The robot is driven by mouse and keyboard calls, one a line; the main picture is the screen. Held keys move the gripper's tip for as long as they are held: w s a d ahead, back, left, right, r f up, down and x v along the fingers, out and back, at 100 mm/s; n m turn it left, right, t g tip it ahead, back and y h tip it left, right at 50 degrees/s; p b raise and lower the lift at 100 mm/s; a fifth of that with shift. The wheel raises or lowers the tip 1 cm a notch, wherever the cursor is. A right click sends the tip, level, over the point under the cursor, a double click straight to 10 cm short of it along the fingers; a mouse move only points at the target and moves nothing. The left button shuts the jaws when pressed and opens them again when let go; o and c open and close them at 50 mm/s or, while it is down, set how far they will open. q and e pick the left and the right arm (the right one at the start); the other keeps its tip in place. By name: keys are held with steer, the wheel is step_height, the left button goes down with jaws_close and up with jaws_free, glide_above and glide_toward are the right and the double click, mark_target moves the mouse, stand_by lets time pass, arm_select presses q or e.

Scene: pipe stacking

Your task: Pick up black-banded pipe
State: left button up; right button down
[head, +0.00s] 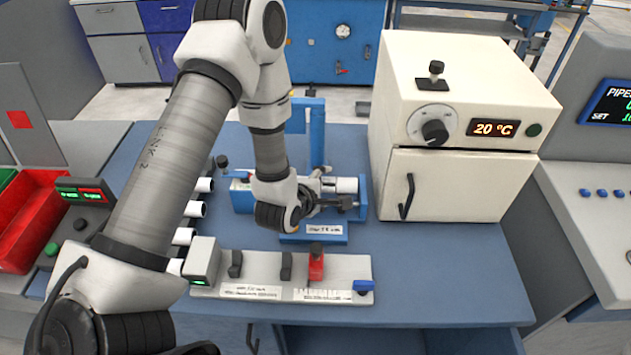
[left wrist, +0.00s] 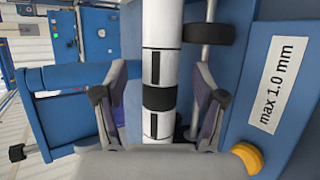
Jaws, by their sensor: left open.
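The black-banded pipe (left wrist: 160,98) is white with a broad black band and thin dark marks. In the left wrist view it runs upright through the middle, between my left gripper's (left wrist: 161,78) two open fingers, with a gap on each side. In the head view a white pipe end (head: 346,185) shows at the blue fixture (head: 243,198), just right of my left gripper (head: 308,200), partly hidden by it. My right gripper is in neither view.
Several white pipe ends (head: 197,209) stick out left of the fixture, partly behind my arm. A grey gauge block (head: 345,270) with black and red knobs lies in front. A cream oven (head: 460,187) reading 20 °C stands right. The front right tabletop is clear.

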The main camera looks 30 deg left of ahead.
arm_select(q)
steer(key=shift+x, duration=0.9)
steer(key=shift+s+d, duration=0.1)
steer(key=shift+s+r, duration=0.15)
steer(key=c, duration=1.3)
